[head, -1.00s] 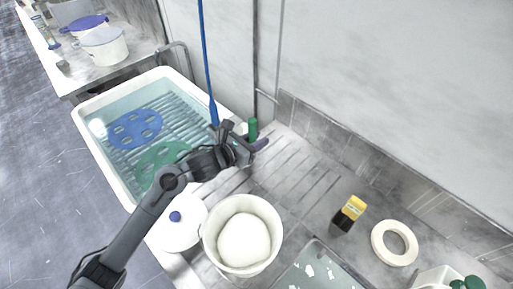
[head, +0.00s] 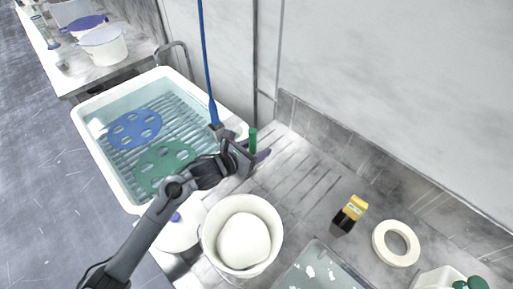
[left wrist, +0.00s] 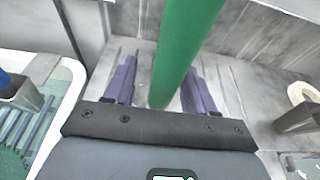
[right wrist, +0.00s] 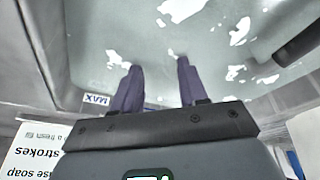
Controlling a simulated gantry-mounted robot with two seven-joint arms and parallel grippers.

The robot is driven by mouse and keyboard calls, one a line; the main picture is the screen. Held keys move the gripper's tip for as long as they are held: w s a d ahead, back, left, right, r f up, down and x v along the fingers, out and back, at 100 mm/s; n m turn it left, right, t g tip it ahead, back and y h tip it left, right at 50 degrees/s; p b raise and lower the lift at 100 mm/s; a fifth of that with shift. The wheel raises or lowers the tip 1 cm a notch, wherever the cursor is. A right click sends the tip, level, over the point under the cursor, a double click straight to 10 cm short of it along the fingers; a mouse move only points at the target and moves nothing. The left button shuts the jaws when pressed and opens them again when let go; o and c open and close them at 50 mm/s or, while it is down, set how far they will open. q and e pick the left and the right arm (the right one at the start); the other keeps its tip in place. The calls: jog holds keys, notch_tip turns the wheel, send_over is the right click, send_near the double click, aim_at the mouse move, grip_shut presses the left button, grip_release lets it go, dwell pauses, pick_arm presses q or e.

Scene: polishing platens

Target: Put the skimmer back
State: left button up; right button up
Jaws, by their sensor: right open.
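In the left wrist view the green bar (left wrist: 178,50) overlaps the right finger, and a gap shows at the left finger. My right gripper (right wrist: 157,72) is open and empty above a shallow grey tray with white flakes.
The white basin (head: 88,150) holds water, a blue disc (head: 135,129) and a green disc (head: 166,165).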

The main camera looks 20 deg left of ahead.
pick_arm(q)
jog(key=shift+r, duration=0.15)
jog(key=v, duration=1.2)
jog(key=shift+p, duration=0.45)
jog(key=shift+s, duration=0.1)
